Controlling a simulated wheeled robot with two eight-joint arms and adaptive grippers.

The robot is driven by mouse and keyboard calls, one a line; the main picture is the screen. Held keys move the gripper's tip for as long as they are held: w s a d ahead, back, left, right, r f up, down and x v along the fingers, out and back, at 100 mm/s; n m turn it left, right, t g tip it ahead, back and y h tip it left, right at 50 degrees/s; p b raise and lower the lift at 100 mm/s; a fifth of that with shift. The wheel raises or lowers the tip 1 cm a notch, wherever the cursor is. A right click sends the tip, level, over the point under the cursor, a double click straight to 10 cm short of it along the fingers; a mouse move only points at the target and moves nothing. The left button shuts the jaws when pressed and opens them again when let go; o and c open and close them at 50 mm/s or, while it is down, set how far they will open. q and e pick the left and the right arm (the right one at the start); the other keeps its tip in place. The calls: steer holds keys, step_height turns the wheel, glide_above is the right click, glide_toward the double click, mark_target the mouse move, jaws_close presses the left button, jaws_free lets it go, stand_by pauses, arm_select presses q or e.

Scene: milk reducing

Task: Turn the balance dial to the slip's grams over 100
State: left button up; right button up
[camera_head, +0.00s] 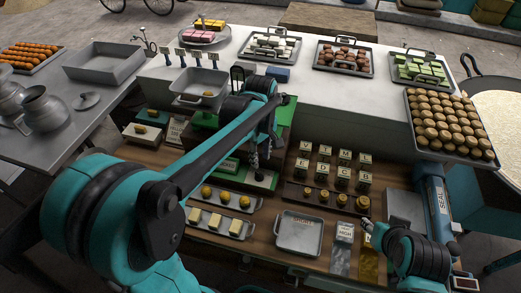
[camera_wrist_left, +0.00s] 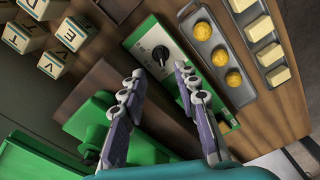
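The balance dial (camera_wrist_left: 160,54) is a black knob with a pale pointer mark on a green panel (camera_wrist_left: 140,38) with a small printed label. In the head view the dial (camera_head: 260,175) sits at the front of the green balance. My left gripper (camera_wrist_left: 160,69) is open and empty; its two fingertips are spread on either side of the dial, and I cannot tell whether they touch it. It also shows in the head view (camera_head: 261,158), pointing down over the dial. My right gripper (camera_head: 372,229) is at the lower right; its finger state is unclear. I cannot make out the slip's figure.
A tray of yellow balls (camera_head: 259,205) and a tray of pale blocks (camera_head: 250,232) lie beside the dial. Several lettered blocks (camera_head: 344,158) stand to the right. An empty square tray (camera_head: 299,246) lies in front. A metal pan (camera_head: 190,101) stands behind.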

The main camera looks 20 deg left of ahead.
arm_select(q)
steer(key=shift+r, duration=1.6)
